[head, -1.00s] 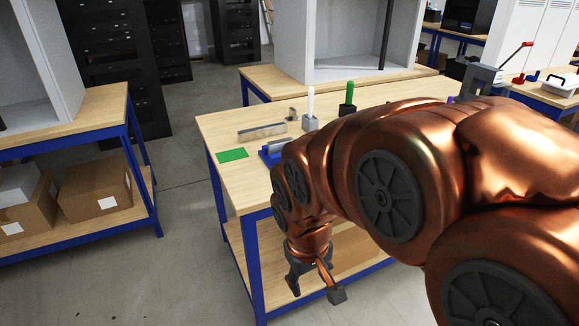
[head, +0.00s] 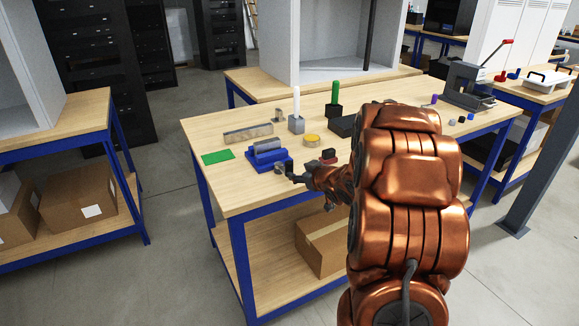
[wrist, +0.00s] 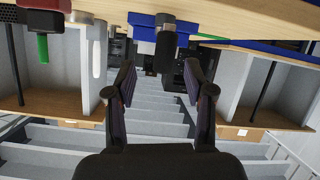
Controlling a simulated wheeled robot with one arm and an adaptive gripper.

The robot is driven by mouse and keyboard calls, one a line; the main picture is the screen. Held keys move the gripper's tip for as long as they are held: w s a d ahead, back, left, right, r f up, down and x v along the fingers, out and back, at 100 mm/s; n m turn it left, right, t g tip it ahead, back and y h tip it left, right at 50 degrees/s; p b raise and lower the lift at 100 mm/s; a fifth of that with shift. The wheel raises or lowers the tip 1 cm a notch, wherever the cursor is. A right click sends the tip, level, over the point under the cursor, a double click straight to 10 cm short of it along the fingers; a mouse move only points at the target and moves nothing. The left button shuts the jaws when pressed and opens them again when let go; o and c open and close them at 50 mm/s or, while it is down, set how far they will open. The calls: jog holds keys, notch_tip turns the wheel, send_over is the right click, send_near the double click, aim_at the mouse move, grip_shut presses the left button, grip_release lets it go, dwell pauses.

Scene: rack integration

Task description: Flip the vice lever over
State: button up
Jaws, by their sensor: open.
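The blue vice (head: 254,163) stands near the table's front edge in the head view, with a grey metal piece lying across its top. In the wrist view, which looks upside down, the blue vice (wrist: 145,34) shows at the top. A short grey bar with a dark end, seemingly the vice lever (wrist: 165,45), sticks out from it toward me. My gripper (wrist: 160,88) is open and empty, its fingers to either side of the bar in the picture but apart from it. In the head view my gripper (head: 284,174) is at the vice's right side, by the table edge.
Close by on the table are a green card (head: 217,157), a grey block (head: 248,133), a yellow round piece (head: 311,140) and a red-topped dark item (head: 328,156). White-handled (head: 296,122) and green-handled (head: 335,93) holders stand behind. A cardboard box (head: 322,240) sits on the shelf below.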

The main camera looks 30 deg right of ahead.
aim_at(292, 165)
jog(key=w+t+y+p, duration=0.1)
jog(key=w+t+y, duration=0.3)
jog(key=w, duration=0.1)
jog(key=shift+f+n, duration=0.1)
jog(key=shift+n, duration=0.2)
jog(key=shift+w+a+f+p, duration=0.1)
jog(key=shift+w+p, duration=0.2)
jog(key=shift+w, duration=0.4)
grip_shut()
dwell(0.4)
